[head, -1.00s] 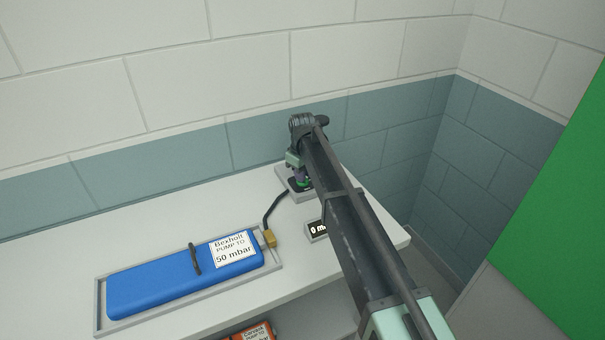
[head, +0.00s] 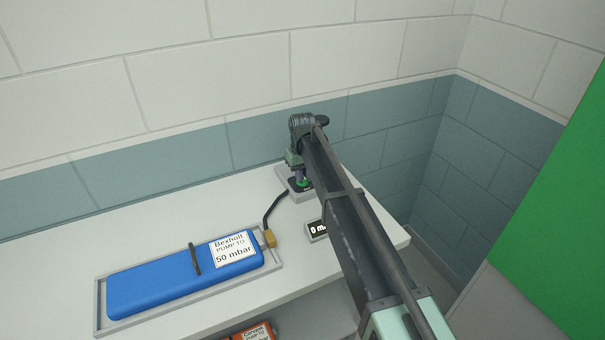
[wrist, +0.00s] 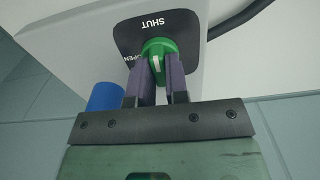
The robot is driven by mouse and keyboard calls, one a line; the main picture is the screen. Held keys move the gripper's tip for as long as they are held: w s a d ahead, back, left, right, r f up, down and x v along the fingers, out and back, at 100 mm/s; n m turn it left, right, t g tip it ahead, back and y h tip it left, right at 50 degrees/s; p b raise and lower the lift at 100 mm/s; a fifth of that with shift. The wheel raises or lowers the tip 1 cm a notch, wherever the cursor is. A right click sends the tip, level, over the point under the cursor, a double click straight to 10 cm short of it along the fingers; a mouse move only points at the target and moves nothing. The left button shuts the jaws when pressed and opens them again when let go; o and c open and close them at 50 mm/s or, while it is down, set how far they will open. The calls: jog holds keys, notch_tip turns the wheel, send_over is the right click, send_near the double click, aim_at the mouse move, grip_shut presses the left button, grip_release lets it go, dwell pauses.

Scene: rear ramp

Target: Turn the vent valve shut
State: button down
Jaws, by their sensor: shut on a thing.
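The vent valve is a green knob (wrist: 160,48) with a white mark, on a dark plate (wrist: 128,38) lettered SHUT and OPEN. In the wrist view, SHUT is upside down above the knob and OPEN is at its left. The white mark sits low on the knob, between my fingers; I cannot tell which word it points to. My gripper (wrist: 158,76) is shut on the knob, one dark finger at each side. In the head view the green knob (head: 304,184) shows under my gripper (head: 299,176), partly hidden by my arm.
A blue bag (head: 160,285) labelled Bexholt, pump to 50 mbar, lies in a grey tray (head: 98,318) on the bench. A black hose (head: 271,208) runs from its brass fitting to the valve box. A small display (head: 316,232) is half covered by my arm. A blue cylinder (wrist: 105,97) stands beside the box.

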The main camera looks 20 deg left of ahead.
jog(key=c, duration=1.1)
grip_release()
notch_tip(320, 180, up, 11)
jog(key=p, duration=1)
jog(key=shift+f+p, duration=0.1)
jog(key=shift+p, duration=0.3)
